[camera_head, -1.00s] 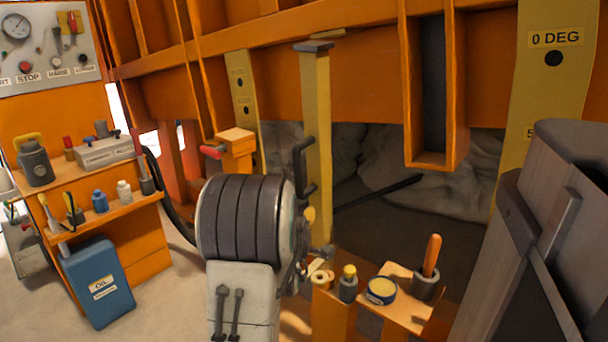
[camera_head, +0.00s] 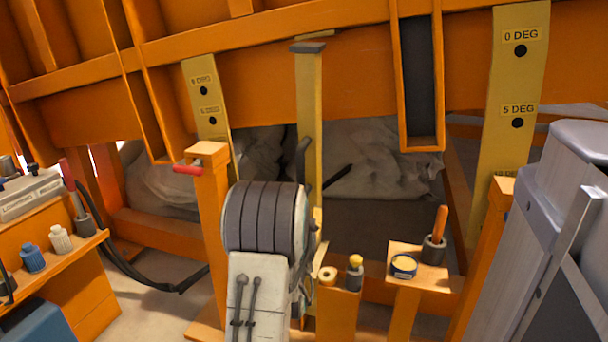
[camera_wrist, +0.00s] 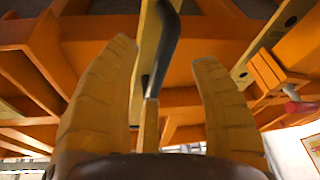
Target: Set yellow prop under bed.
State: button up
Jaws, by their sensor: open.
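The yellow prop (camera_head: 309,110) is an upright post with a dark top plate, standing at the front of the orange tilting bed (camera_head: 370,92). Its top overlaps the bed's lower rail in the picture; I cannot tell whether they touch. A dark curved handle (camera_head: 302,160) is on its side. In the wrist view, my gripper (camera_wrist: 165,52) is open, with tan ribbed fingers spread. The dark handle (camera_wrist: 166,45) shows between the fingers, apart from both, with the yellow post behind it. In the head view my gripper is mostly hidden behind my arm, and the prop's foot is hidden.
Yellow hole plates marked in degrees (camera_head: 514,80) flank the bed. An orange post with a red handle (camera_head: 209,185) stands left of the prop. A small stand holds a tin (camera_head: 403,266) and a cup with an orange-handled tool (camera_head: 434,250). A shelf with bottles (camera_head: 60,240) is at left.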

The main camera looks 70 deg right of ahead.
aim_at(303, 176)
jog(key=r+m, duration=0.1)
jog(key=m, duration=0.1)
jog(key=r+m+h, duration=0.1)
jog(key=m, duration=0.1)
jog(key=r+m, duration=0.1)
jog(key=m, duration=0.1)
jog(key=shift+s+a+h, duration=0.1)
jog(key=shift+a+h, duration=0.15)
jog(key=shift+h, duration=0.05)
jog(key=shift+x, duration=3.45)
